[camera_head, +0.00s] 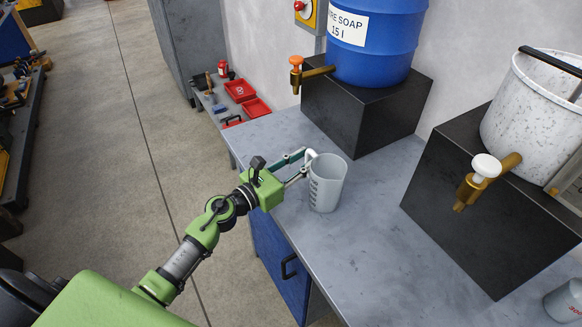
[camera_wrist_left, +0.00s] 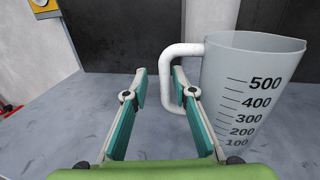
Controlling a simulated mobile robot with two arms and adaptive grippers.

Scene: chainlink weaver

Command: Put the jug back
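The jug (camera_head: 328,185) is a translucent grey measuring jug with a white handle and dark markings. It stands upright on the grey bench top (camera_head: 375,230), near its left edge. In the left wrist view the jug (camera_wrist_left: 250,90) is at the right, its handle toward the left. My left gripper (camera_head: 303,158) is at the handle. In the wrist view the fingers (camera_wrist_left: 159,75) are apart. The handle's upright part shows between the fingertips, closer to the right finger, with a gap to the left one. Contact with the right finger is unclear. My right gripper is not in view.
A blue soap barrel (camera_head: 375,40) with a brass tap (camera_head: 310,75) stands on a black block (camera_head: 365,115) behind the jug. A speckled white bucket (camera_head: 530,105) with a tap (camera_head: 475,182) stands on another block. A grey cup (camera_head: 565,300) is at lower right. The bench's middle is clear.

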